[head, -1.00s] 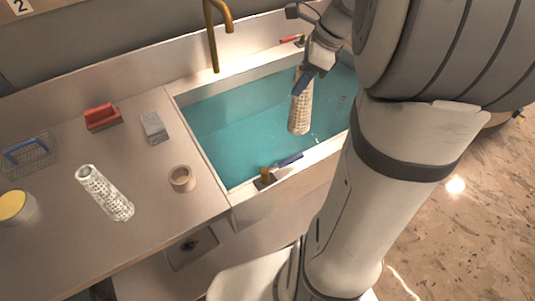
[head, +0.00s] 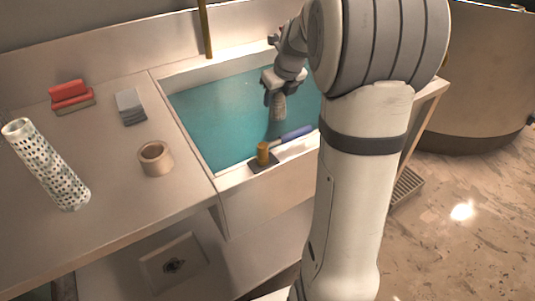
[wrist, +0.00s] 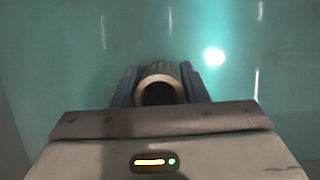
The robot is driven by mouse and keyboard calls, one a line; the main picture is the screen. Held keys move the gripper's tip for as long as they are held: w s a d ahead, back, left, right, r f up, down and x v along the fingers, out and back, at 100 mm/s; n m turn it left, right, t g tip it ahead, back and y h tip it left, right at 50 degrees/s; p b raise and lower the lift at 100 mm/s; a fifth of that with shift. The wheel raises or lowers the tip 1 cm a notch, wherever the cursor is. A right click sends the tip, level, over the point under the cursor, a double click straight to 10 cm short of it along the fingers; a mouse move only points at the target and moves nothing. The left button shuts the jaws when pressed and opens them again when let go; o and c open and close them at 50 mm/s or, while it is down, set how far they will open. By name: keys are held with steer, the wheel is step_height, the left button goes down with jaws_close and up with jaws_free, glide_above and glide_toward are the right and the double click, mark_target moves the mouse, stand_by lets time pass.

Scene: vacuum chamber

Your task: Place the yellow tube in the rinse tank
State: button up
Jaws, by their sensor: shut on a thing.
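The held tube (head: 279,108) is perforated and looks pale tan, yellowish rather than clearly yellow. My gripper (head: 277,88) is shut on its upper part. The tube hangs nearly upright inside the rinse tank (head: 234,183), which holds teal water; its lower end seems to be at or in the water, but I cannot tell how deep. In the wrist view the tube's open round end (wrist: 160,90) shows between the two dark fingers of my gripper (wrist: 160,84), with teal water all around.
A white perforated tube (head: 48,165) lies on the counter at left. A tape roll (head: 155,158), a grey block (head: 130,107) and a red-handled brush (head: 71,97) are near it. A blue-handled tool (head: 292,135) and an amber piece (head: 263,152) sit on the tank's front rim.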

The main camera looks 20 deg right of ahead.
mark_target(276, 124)
step_height(276, 124, down, 10)
steer(key=b, duration=0.2)
steer(key=shift+b, duration=0.4)
steer(key=shift+r, duration=0.1)
steer(key=o, duration=1.2)
steer(key=p+v, duration=0.3)
steer(key=v, duration=0.9)
steer(key=shift+d, duration=0.1)
